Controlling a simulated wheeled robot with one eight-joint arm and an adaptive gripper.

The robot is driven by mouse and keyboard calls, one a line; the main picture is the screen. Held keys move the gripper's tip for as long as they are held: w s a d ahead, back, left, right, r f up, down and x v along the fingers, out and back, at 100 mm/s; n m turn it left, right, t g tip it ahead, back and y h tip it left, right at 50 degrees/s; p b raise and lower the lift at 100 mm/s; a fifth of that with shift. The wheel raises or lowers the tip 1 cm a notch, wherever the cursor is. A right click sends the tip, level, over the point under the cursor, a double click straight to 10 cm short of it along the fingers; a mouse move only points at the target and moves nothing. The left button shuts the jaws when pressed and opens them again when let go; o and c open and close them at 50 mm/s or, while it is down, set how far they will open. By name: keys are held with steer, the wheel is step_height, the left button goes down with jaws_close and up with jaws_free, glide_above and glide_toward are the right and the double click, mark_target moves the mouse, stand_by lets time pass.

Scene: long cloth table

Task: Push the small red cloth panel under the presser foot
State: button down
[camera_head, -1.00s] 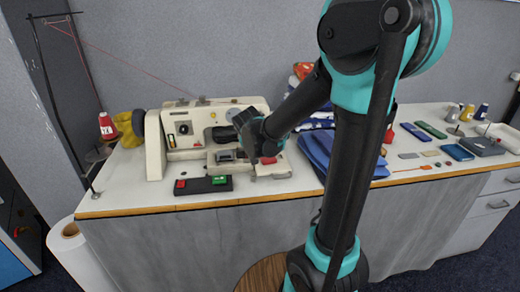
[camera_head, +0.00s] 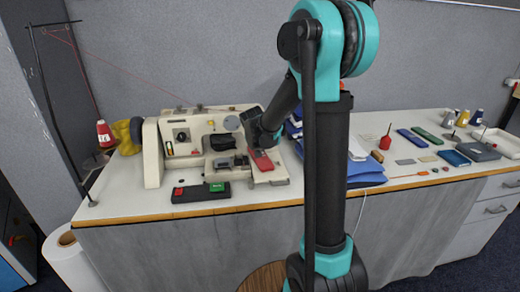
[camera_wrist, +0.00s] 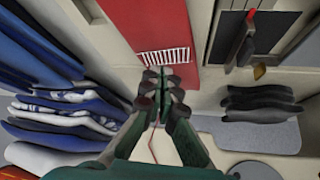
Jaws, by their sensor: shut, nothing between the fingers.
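The small red cloth panel (camera_head: 263,163) lies flat on the right part of the sewing machine's bed (camera_head: 270,178). In the wrist view the red panel (camera_wrist: 152,25) runs up from the fingertips, with a white striped patch (camera_wrist: 165,57) at its near end. My gripper (camera_head: 266,147) hangs over the panel's far end, shut and empty; in the wrist view its fingertips (camera_wrist: 161,82) are together beside the striped patch. I cannot tell whether they touch it. The presser foot area (camera_head: 226,163) is left of the panel, over a dark plate (camera_wrist: 265,32).
A black box with red and green buttons (camera_head: 201,192) sits in front of the machine (camera_head: 195,135). Folded blue cloth (camera_head: 362,172) lies to the right, close to the gripper in the wrist view (camera_wrist: 40,75). A thread stand with a red spool (camera_head: 104,132) is at left.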

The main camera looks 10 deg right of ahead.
steer(key=shift+s+f, duration=0.1)
steer(key=shift+f, duration=0.05)
steer(key=shift+s+a, duration=0.15)
steer(key=shift+s, duration=0.4)
